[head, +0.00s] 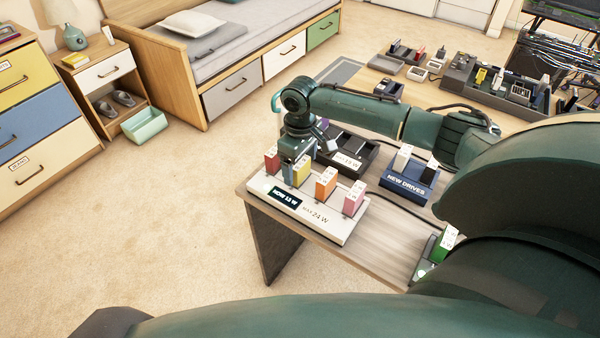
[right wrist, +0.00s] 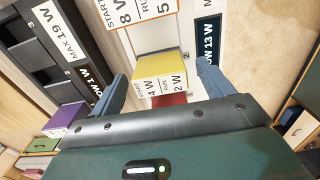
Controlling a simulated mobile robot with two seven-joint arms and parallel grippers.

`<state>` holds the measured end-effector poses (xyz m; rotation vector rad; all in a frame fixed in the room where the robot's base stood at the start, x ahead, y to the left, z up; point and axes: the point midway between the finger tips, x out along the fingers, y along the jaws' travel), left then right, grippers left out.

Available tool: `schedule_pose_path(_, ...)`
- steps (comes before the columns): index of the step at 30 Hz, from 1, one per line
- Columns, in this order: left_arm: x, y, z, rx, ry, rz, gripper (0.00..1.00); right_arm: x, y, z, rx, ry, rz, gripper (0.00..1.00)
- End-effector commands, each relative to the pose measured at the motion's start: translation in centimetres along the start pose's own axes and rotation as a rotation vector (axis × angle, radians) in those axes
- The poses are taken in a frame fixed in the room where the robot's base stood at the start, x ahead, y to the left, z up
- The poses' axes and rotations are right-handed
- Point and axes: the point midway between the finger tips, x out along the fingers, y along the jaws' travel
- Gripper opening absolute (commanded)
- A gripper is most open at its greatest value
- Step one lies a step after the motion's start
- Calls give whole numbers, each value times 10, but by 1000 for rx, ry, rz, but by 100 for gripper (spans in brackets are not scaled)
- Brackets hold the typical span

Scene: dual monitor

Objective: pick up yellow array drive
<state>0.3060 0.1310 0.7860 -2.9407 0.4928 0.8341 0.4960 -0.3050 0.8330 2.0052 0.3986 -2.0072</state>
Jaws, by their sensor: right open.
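The yellow array drive (head: 302,172) stands upright in a white array base (head: 330,229), between a red drive (head: 271,158) and an orange drive (head: 326,184). A pink drive (head: 354,198) stands at the row's right end. My right gripper (head: 292,172) is open just above and beside the yellow drive. In the right wrist view, the yellow drive (right wrist: 160,69) shows between the two spread fingers of the gripper (right wrist: 162,84), with the red drive (right wrist: 169,99) partly hidden closer in. I cannot tell whether a finger touches the yellow drive. My left gripper is not in view.
A dark array unit (head: 367,162) sits behind the base, partly covered by my right arm. A blue NEW DRIVES tray (head: 404,192) and a green drive (head: 446,240) are to the right. The wooden desk (head: 378,248) has bare room in front of the tray.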

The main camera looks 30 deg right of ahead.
Motion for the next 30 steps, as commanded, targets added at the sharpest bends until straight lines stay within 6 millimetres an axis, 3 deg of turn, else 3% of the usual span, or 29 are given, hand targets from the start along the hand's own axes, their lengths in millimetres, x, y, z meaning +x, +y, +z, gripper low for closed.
schedule_pose_path(6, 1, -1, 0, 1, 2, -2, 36, 25, 0, 0, 0, -1, 1, 80)
schedule_pose_path(14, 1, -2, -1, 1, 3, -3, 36, 26, 0, 0, -1, 1, 1, 79)
schedule_pose_path(30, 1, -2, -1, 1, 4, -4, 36, 26, 0, 0, -1, 1, 1, 35)
